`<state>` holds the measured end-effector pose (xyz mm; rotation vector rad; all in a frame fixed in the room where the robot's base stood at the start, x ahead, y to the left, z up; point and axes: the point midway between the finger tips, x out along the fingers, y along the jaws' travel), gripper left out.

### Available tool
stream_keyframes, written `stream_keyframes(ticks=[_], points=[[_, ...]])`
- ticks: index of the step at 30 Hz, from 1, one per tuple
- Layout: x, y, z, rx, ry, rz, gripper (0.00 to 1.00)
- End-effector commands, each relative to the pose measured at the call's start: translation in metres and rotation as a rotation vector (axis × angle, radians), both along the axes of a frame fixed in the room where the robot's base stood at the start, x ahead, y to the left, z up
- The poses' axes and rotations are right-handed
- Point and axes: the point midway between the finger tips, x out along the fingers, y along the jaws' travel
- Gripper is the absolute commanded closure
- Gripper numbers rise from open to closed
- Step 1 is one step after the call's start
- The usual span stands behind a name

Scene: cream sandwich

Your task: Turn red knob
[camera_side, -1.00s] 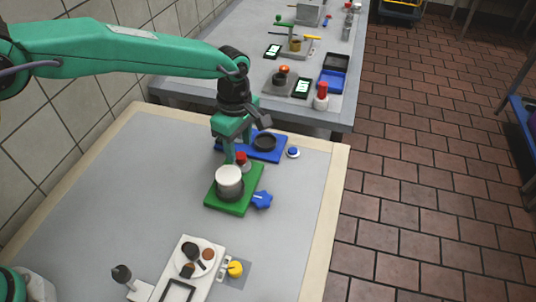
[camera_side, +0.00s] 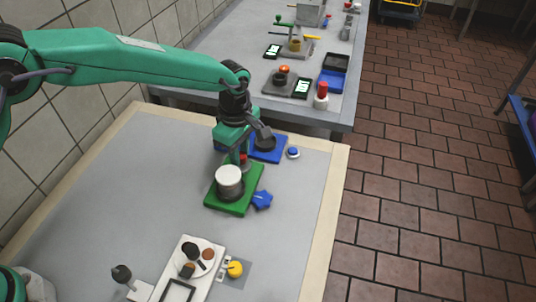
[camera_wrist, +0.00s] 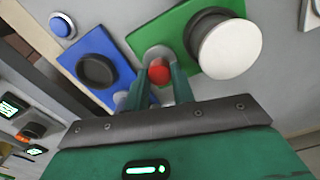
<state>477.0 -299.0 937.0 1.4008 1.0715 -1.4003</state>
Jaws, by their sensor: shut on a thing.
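The red knob (camera_wrist: 159,71) sits on a small grey mount at the edge of the green base plate (camera_wrist: 150,38). It also shows in the side view (camera_side: 243,158), partly hidden by my gripper. My gripper (camera_wrist: 158,82) is shut on the red knob, with one green finger on each side of it. A white-topped dark cylinder (camera_wrist: 229,50) stands on the green plate next to the knob. In the side view my gripper (camera_side: 241,163) points down at the plate's far corner.
A blue plate (camera_wrist: 92,62) with a dark round pad lies beside the green one. A blue button (camera_side: 292,152) stands to its right and a blue star-shaped knob (camera_side: 262,200) at the green plate's side. A white tray (camera_side: 206,245) and yellow knob (camera_side: 235,269) are in front.

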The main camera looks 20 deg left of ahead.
Motion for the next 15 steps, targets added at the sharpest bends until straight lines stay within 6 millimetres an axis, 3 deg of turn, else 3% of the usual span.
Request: stream_keyframes(ticks=[15], points=[[-0.0003,-0.0006,0.0005,0.001,0.002,-0.175,0.98]])
